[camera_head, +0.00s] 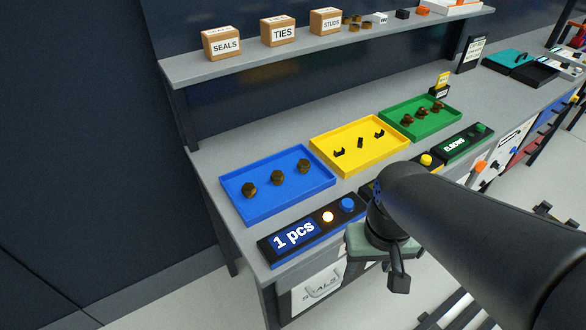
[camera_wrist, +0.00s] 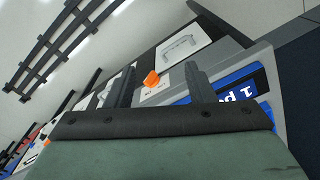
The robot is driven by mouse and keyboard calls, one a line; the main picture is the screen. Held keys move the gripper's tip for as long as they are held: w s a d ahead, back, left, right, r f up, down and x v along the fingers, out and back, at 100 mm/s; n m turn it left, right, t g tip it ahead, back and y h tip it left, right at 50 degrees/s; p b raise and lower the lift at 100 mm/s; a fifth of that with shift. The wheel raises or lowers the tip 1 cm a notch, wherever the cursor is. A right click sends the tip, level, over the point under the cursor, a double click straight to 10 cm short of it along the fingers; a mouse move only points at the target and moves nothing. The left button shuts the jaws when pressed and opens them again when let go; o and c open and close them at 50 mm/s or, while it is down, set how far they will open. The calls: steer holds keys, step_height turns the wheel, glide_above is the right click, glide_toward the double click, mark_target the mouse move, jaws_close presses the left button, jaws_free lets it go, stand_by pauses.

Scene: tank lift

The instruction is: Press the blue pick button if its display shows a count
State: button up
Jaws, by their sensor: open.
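The blue pick button (camera_head: 347,204) sits at the right end of a dark panel at the bench's front edge. Left of it are a glowing lamp (camera_head: 328,216) and a blue display (camera_head: 294,234) reading "1 pcs". The display (camera_wrist: 238,92) also shows, partly and turned over, at the right of the wrist view. My gripper (camera_head: 393,272) is in front of the bench edge, to the right of and below the button, apart from it. Its two fingers (camera_wrist: 162,78) are spread with nothing held between them. The blue button is not clearly visible in the wrist view.
A blue tray (camera_head: 246,213) with several brown nuts stands behind the panel. Yellow (camera_head: 335,170) and green (camera_head: 398,133) trays follow to the right, with a yellow button (camera_head: 426,159) and a green button (camera_head: 479,127). A shelf (camera_head: 240,66) with labelled boxes runs above.

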jaws_close()
stand_by(1.9)
